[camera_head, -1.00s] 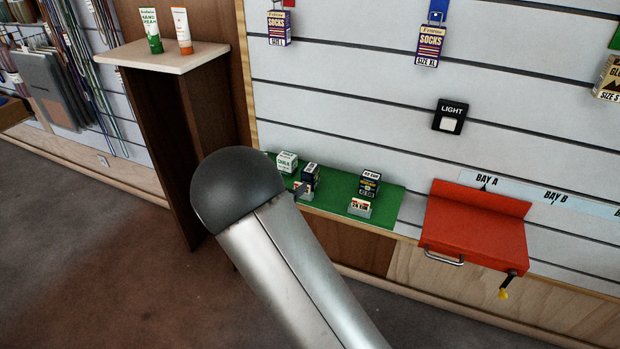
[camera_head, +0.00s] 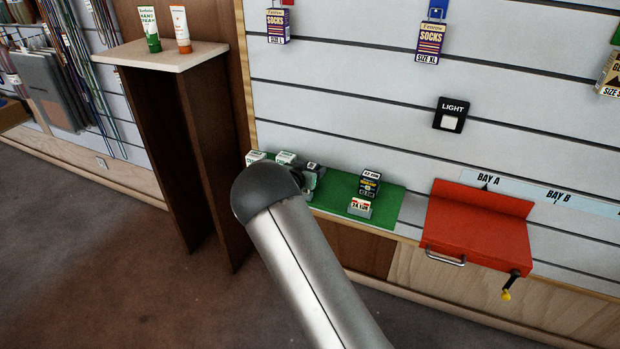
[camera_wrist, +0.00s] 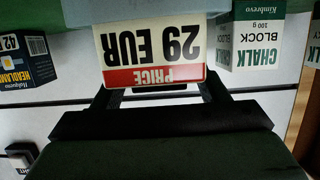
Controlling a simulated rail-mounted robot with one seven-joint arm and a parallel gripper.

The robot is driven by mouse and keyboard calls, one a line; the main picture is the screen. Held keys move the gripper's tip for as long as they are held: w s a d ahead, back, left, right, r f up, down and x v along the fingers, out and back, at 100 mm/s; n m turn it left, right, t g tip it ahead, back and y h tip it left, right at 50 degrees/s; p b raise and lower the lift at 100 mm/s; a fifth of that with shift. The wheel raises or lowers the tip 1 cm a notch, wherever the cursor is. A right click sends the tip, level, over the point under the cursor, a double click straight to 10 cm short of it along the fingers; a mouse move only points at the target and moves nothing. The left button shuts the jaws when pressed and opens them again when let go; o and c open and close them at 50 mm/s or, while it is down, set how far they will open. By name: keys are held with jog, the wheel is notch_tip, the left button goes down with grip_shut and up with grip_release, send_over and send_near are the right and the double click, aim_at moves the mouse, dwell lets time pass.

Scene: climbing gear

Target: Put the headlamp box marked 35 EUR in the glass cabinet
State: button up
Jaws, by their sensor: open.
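My gripper (camera_wrist: 155,92) is open in the wrist view, its dark fingers on either side of a price card (camera_wrist: 150,50) reading 29 EUR, which fills the space ahead. I cannot tell whether they touch it. In the wrist view, which is upside down, a dark headlamp box (camera_wrist: 24,62) marked 42 stands at left. It also shows in the head view (camera_head: 369,185) on the green mat (camera_head: 392,208). Another dark box (camera_head: 313,166) is partly hidden by my arm and gripper; its marking is unreadable. No label reading 35 EUR and no glass cabinet is visible.
White chalk boxes (camera_head: 286,158) stand beside the dark box. A 24 EUR price card (camera_head: 360,206) stands before the 42 box. A red box-like unit (camera_head: 475,235) with a handle and crank is at right. A wooden stand (camera_head: 165,55) holding tubes is at left.

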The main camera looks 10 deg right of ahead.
jog(key=shift+w+d+f, duration=0.1)
jog(key=shift+w+d, duration=0.15)
jog(key=shift+w, duration=0.1)
jog(key=c, duration=1.1)
jog(key=shift+c, duration=0.6)
